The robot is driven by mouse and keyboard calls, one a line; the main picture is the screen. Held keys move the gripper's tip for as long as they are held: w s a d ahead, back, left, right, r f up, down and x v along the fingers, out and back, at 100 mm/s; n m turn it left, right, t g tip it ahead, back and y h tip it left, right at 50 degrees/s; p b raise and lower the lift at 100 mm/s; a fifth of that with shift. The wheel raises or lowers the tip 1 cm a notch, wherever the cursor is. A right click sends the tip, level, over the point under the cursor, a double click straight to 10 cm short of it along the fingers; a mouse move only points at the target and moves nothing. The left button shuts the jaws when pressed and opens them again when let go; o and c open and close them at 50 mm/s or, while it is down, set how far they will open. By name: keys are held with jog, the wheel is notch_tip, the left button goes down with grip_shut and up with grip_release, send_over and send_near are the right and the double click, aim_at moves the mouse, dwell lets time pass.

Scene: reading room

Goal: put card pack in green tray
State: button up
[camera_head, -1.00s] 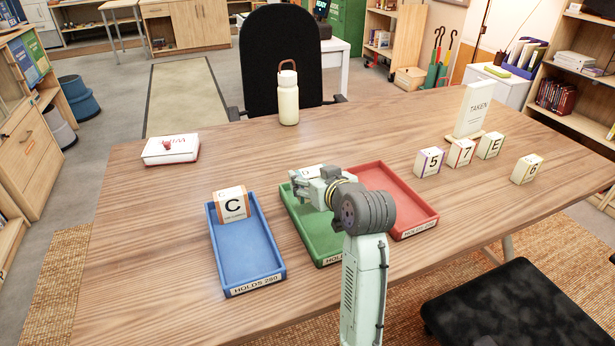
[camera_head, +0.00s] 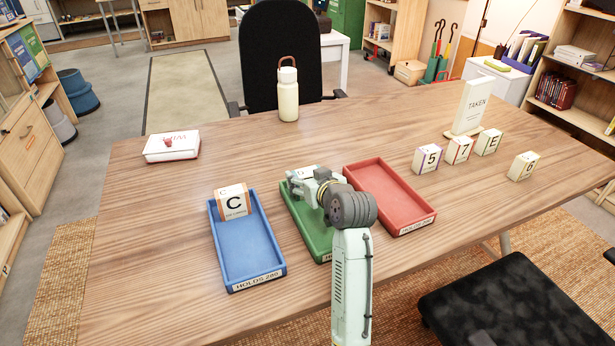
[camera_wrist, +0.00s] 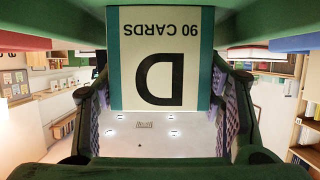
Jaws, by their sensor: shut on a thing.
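A card pack marked D and 90 CARDS (camera_wrist: 160,55) shows upside down between my fingers in the wrist view. My gripper (camera_head: 300,182) is shut on it, with a finger on each side. In the head view they are over the far part of the green tray (camera_head: 309,236), and the gripper hides most of the pack. Green surfaces (camera_wrist: 35,57) border the pack at the top of the wrist view. I cannot tell whether the pack touches the tray floor.
A blue tray (camera_head: 247,250) holding a C pack (camera_head: 233,203) stands left. A red tray (camera_head: 390,195) is close on the right. Several marked packs (camera_head: 458,150), a TAKEN sign (camera_head: 472,105), a bottle (camera_head: 288,95) and a white box (camera_head: 172,147) stand farther off.

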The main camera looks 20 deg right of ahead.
jog(key=o, duration=1.2)
jog(key=shift+c, duration=0.2)
jog(key=shift+r, duration=0.2)
jog(key=b+v, duration=0.1)
jog(key=v, duration=1.1)
jog(key=shift+b, duration=0.4)
jog(key=shift+f, duration=0.1)
